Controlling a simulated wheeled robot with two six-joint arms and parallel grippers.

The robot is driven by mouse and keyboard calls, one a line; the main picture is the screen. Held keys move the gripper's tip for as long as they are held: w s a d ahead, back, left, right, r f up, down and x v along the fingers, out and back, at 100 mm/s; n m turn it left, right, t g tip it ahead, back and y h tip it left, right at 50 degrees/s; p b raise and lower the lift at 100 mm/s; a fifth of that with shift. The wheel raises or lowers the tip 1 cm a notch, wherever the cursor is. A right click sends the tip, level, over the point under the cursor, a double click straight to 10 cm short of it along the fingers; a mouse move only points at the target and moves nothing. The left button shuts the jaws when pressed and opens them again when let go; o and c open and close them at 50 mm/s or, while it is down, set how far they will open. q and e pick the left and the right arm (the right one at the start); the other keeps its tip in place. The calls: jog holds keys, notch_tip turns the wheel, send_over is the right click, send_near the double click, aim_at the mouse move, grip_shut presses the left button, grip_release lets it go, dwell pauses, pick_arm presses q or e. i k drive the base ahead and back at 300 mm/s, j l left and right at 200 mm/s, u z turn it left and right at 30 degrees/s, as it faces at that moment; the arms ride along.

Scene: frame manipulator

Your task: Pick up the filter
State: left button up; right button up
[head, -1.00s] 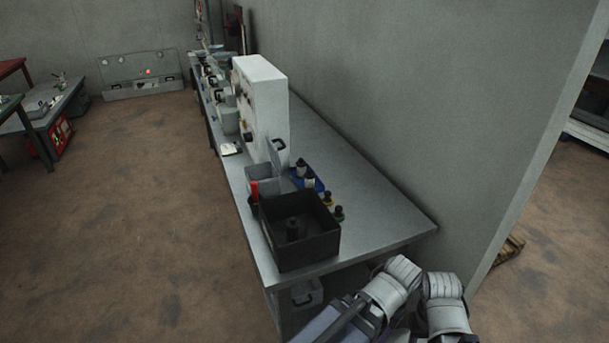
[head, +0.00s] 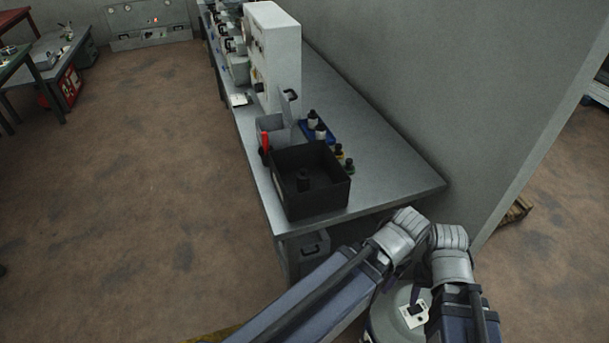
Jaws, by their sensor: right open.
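A black cylindrical part (head: 303,180), which looks like the filter, stands upright inside an open black bin (head: 322,206) on the near end of the long grey bench. The bin walls hide its lower end. My two arms come in from the bottom, with pale ribbed joints right of the bench's near end. My right gripper (head: 416,297) shows only as a small dark part low between the arms, open and well away from the bin. I cannot make out my left gripper's fingers.
A grey bin (head: 272,128) with a red-handled tool (head: 265,143) stands behind the black bin. Several small bottles stand on and beside a blue tray (head: 322,135). A white cabinet (head: 276,58) stands farther back. A wall borders the bench's right; floor left is open.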

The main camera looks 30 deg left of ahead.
aim_at(312, 116)
jog(key=j, duration=0.7)
jog(key=i+j, duration=0.15)
jog(key=j, duration=1.3)
jog(key=z, duration=0.95)
jog(key=i+j, duration=0.05)
jog(key=j, duration=0.05)
